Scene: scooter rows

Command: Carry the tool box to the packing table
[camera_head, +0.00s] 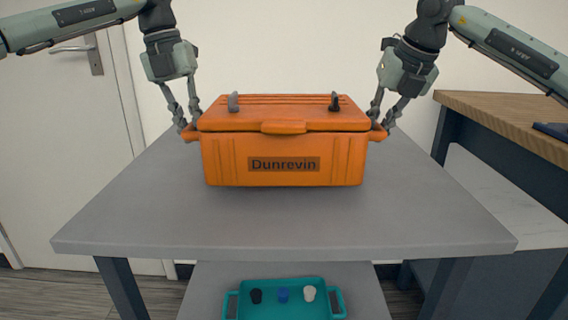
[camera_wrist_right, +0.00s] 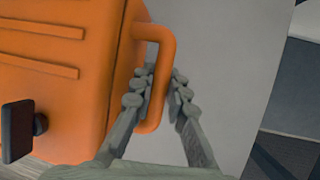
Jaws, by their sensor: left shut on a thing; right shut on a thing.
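The orange tool box (camera_head: 284,150), labelled "Dunrevin", is upright over a grey table (camera_head: 284,225), with its lid shut. I cannot tell whether its base touches the tabletop. My left gripper (camera_head: 188,130) is shut on the handle at the box's left end. My right gripper (camera_head: 381,128) is shut on the handle at the right end. In the right wrist view, the orange handle loop (camera_wrist_right: 165,70) passes between the fingers of the right gripper (camera_wrist_right: 160,95), beside the box's orange wall (camera_wrist_right: 90,60).
A wood-topped table (camera_head: 510,120) stands at the right, with a dark item (camera_head: 552,130) on it. A teal tray (camera_head: 284,314) with small black, blue and white items is below the grey table's front. A white door (camera_head: 60,140) is at the left. The grey tabletop around the box is clear.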

